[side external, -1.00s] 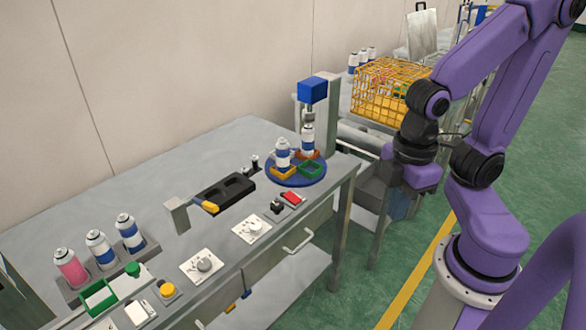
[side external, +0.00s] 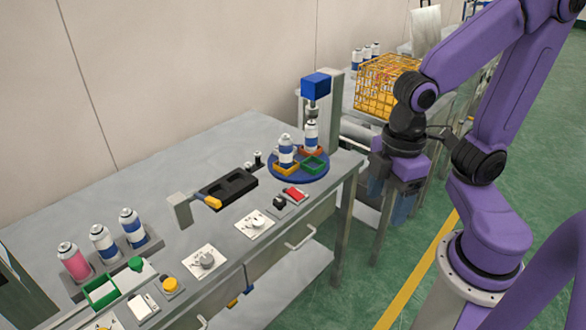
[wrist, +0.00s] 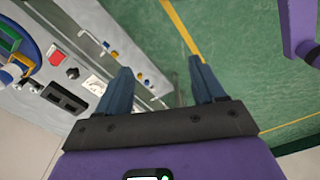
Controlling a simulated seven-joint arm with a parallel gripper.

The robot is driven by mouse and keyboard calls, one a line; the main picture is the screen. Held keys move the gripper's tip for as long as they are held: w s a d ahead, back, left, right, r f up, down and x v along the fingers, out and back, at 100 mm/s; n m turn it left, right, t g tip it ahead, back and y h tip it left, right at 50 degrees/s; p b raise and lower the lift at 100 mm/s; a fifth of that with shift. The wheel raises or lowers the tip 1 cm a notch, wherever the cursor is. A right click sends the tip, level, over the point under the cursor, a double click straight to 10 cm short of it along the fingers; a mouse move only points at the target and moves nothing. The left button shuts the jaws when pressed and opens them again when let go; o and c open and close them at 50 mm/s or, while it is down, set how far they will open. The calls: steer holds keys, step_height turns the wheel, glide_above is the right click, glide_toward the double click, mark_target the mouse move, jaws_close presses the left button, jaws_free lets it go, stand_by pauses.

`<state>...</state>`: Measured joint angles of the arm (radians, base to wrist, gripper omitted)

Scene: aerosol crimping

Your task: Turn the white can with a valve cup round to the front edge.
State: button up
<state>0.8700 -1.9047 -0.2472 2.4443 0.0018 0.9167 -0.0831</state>
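The blue turntable (side external: 318,176) stands at the right end of the grey table, with yellow, green and orange square holders. One white can with a blue band (side external: 286,152) stands upright at the yellow holder (side external: 281,168). Another white-and-blue can (side external: 311,137) stands at the orange holder, beneath the blue press head (side external: 316,86). The green holder (side external: 314,165) looks empty. I cannot tell which can has a valve cup. My gripper (side external: 388,205) points down beyond the table's right end, apart from the turntable. In the wrist view it is open and empty (wrist: 160,65); the turntable (wrist: 42,22) is cut off at left.
A red button (side external: 295,193) and a black switch (side external: 279,203) sit in front of the turntable. A black tray (side external: 232,187) lies left of it. Several cans, one a pink can (side external: 74,262), stand at far left. A yellow wire basket (side external: 388,85) stands behind.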

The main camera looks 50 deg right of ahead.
steer(key=w+a, duration=0.3)
steer(key=w, duration=0.6)
steer(key=n, duration=0.3)
glide_above(280, 200)
step_height(280, 200, down, 6)
steer(key=r, duration=0.1)
step_height(280, 200, down, 17)
steer(key=shift+r, duration=0.1)
steer(key=shift+c, duration=0.4)
steer(key=c, duration=1)
